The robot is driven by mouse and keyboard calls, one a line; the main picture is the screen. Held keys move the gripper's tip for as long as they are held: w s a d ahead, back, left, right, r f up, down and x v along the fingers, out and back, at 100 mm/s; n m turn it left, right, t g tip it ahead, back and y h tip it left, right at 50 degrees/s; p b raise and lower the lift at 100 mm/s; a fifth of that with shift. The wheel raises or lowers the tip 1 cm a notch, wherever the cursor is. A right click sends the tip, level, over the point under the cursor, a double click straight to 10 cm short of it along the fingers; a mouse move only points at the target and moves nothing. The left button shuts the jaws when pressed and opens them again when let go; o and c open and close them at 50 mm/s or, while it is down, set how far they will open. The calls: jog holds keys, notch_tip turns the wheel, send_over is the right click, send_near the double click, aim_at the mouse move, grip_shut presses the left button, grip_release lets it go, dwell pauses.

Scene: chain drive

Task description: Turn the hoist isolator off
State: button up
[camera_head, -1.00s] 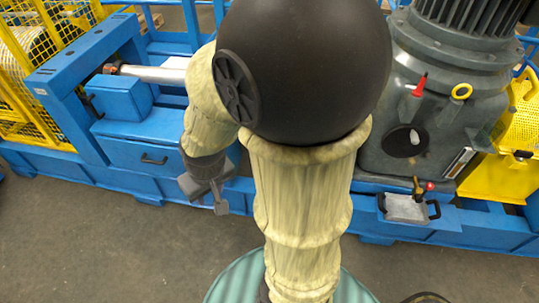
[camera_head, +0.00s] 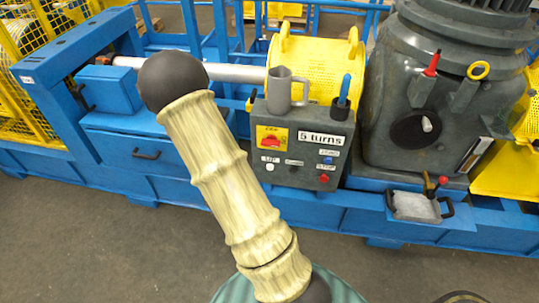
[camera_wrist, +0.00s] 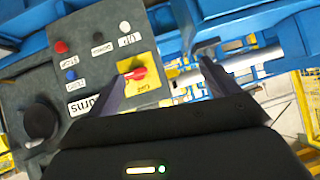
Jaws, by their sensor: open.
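The isolator is a red rotary handle (camera_head: 270,142) on a yellow plate (camera_head: 265,132), at the upper left of a dark grey control box (camera_head: 318,128). In the wrist view the red handle (camera_wrist: 135,73) and yellow plate (camera_wrist: 147,90) appear upside down, close to the left finger. My gripper (camera_wrist: 162,68) is open and empty, its fingers pointing toward the panel. The handle shows at the inner side of the left finger; I cannot tell if they touch. In the head view the gripper is not visible. The handle looks roughly horizontal there.
Below the isolator are a white button (camera_head: 269,167) and a red button (camera_head: 324,178). A grey mug (camera_head: 279,92) and a blue-handled tool in a black cup (camera_head: 341,105) stand on the box. A yellow perforated guard (camera_head: 318,62) is behind, a grey gearbox (camera_head: 385,110) to the right.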

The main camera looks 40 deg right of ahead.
jog(key=s+d+f+t+h+b, duration=0.3)
jog(key=d+f+h+b, duration=0.3)
jog(key=d+h, duration=0.1)
jog(key=shift+s, duration=0.2)
jog(key=shift+w+d+f+b, duration=0.1)
jog(key=shift+d+f+b, duration=0.1)
jog(key=shift+b, duration=0.3)
jog(key=b, duration=0.6)
send_near(270, 145)
jog(key=x, duration=0.9)
jog(key=shift+w+d, duration=0.2)
jog(key=shift+d, duration=0.1)
